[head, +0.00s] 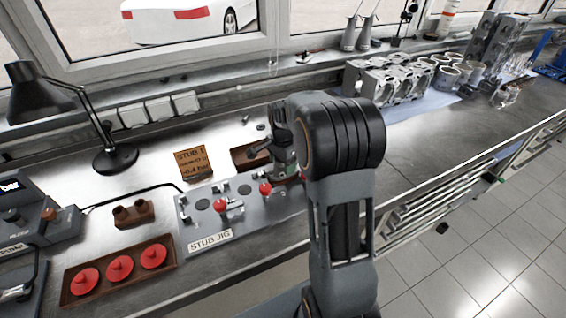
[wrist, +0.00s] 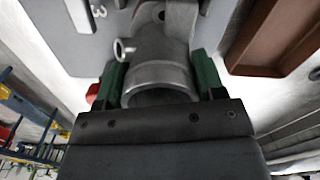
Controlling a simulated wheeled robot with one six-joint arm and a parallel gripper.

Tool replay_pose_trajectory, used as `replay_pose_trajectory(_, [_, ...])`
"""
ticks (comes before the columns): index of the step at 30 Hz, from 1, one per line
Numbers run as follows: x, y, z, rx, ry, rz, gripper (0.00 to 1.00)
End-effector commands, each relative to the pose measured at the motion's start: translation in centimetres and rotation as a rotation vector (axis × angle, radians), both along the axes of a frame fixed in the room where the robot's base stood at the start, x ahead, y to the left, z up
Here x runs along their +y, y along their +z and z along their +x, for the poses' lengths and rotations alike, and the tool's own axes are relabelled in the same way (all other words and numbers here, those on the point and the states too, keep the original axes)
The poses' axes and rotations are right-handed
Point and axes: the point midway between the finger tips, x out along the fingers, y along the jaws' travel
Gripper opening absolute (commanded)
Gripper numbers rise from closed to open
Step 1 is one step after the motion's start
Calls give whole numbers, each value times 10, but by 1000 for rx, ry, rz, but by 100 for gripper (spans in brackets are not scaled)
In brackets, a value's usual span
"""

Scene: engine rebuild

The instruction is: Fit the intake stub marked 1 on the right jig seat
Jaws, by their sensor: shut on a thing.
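The intake stub (wrist: 158,72) is a grey metal tube with a small side ring, held between the green fingers of my gripper (wrist: 160,88) in the wrist view. Its number is not visible. The grey stub jig (head: 240,212) lies on the bench in the head view, with dark round seats and red-knobbed clamps. My gripper (head: 284,160) is over the jig's right end, and my arm hides much of it there. In the wrist view the stub's far end is close to the grey jig plate (wrist: 55,38); I cannot tell if it touches.
A brown tray (wrist: 280,40) is beside the jig. A tray of red caps (head: 165,273) and a brown two-hole block (head: 134,213) are at left. Engine parts (head: 395,80) stand at back right.

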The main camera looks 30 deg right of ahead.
Motion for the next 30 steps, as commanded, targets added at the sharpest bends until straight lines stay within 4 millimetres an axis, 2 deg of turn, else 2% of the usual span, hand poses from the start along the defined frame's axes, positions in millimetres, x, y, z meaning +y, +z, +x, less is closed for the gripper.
replay_pose_trajectory(16, [0, -3, 0, -1, 0, 0, 29])
replay_pose_trajectory(17, [0, -3, 0, -1, 0, -1, 66])
replay_pose_trajectory(25, [0, -3, 0, -1, 0, 0, 92])
replay_pose_trajectory(30, [0, -3, 0, 0, 0, 0, 93])
